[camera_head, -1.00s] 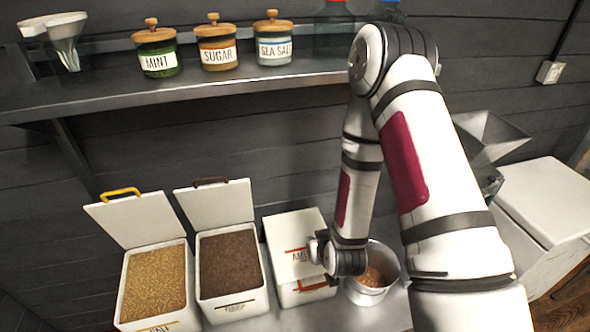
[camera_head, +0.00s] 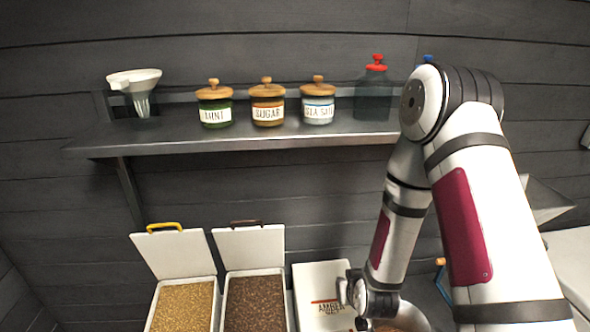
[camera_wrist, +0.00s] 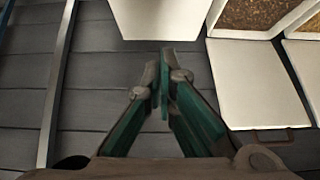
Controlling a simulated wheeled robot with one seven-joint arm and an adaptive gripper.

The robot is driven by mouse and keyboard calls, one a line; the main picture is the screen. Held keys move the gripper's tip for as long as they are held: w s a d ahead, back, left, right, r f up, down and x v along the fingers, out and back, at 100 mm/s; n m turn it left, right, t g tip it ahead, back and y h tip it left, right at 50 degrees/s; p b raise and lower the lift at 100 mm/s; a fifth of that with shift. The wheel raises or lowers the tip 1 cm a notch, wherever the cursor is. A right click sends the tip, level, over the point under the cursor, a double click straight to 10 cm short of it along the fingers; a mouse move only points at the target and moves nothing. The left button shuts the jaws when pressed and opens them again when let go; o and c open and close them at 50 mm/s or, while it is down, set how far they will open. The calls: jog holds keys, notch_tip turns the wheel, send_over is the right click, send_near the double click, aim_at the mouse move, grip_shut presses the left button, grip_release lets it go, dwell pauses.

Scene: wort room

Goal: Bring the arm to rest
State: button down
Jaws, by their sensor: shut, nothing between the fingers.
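My arm stands at the right in the head view, its elbow raised in front of the shelf and its forearm hanging down. My gripper shows in the wrist view (camera_wrist: 165,85), its two green-padded fingers shut with nothing between them. The fingertips appear near the edge of a white bin (camera_wrist: 160,18), and whether they touch it cannot be told.
Two open bins, one of pale grain (camera_head: 183,308) and one of dark grain (camera_head: 255,303), stand at the lower left. A shelf (camera_head: 250,140) above holds a mint jar (camera_head: 215,105), a sugar jar (camera_head: 267,103), a sea salt jar (camera_head: 318,102), a funnel (camera_head: 135,90) and a red-capped bottle (camera_head: 374,90).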

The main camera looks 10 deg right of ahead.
notch_tip(320, 180, up, 21)
jog(key=g+b, duration=0.1)
jog(key=b, duration=0.2)
jog(key=s+r+g+b, duration=0.1)
jog(key=s+r, duration=0.4)
jog(key=s, duration=0.4)
jog(key=s+r+g+b, duration=0.1)
jog(key=s+r, duration=0.4)
jog(key=s, duration=0.3)
jog(key=shift+s+r+b, duration=0.3)
jog(key=shift+s+r, duration=0.05)
jog(key=shift+s, duration=0.05)
